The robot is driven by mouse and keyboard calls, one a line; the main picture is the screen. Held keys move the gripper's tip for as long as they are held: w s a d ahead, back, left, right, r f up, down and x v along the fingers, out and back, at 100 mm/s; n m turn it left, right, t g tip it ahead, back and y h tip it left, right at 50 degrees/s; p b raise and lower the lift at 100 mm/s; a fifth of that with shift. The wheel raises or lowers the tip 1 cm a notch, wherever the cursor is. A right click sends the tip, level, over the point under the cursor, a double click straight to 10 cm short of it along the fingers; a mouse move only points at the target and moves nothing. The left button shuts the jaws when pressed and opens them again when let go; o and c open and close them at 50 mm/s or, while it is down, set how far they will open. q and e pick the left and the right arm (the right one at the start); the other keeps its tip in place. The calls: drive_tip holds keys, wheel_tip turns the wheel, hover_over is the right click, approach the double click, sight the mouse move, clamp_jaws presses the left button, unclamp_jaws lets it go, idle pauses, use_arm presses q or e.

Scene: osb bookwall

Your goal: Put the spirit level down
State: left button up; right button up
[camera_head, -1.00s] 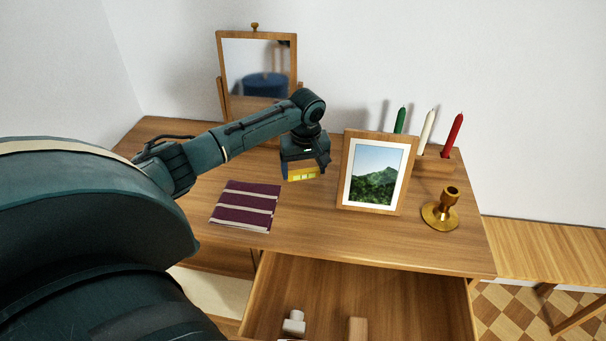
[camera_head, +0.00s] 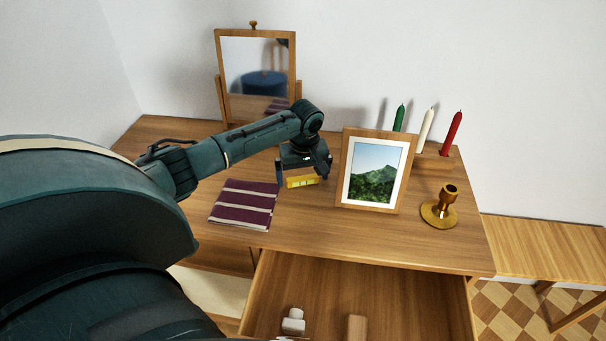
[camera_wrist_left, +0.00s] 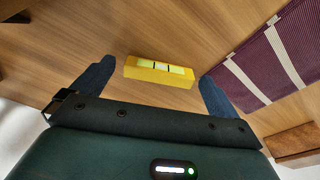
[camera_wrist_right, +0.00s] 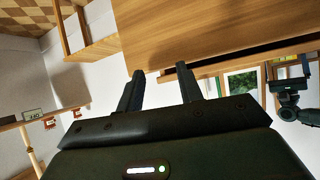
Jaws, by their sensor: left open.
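The yellow spirit level (camera_head: 302,182) lies on the wooden desk top (camera_head: 330,232), between the striped cloth and the picture frame. It also shows in the left wrist view (camera_wrist_left: 158,72), with a pale vial window. My left gripper (camera_head: 304,173) is above it with its fingers spread. In the left wrist view the left gripper's fingers (camera_wrist_left: 156,80) stand on either side of the level, with a gap at each end. My right gripper (camera_wrist_right: 160,78) shows only in its own wrist view, fingers apart and nothing between them.
The striped purple cloth (camera_head: 244,204) lies left of the level. The picture frame (camera_head: 347,165) stands close on the right, then a brass candlestick (camera_head: 440,212) and a candle holder (camera_head: 437,163). A mirror (camera_head: 290,60) stands behind. An open drawer (camera_head: 390,300) is in front.

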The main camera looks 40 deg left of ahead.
sight(290, 181)
use_arm(q)
drive_tip(key=shift+r, duration=0.1)
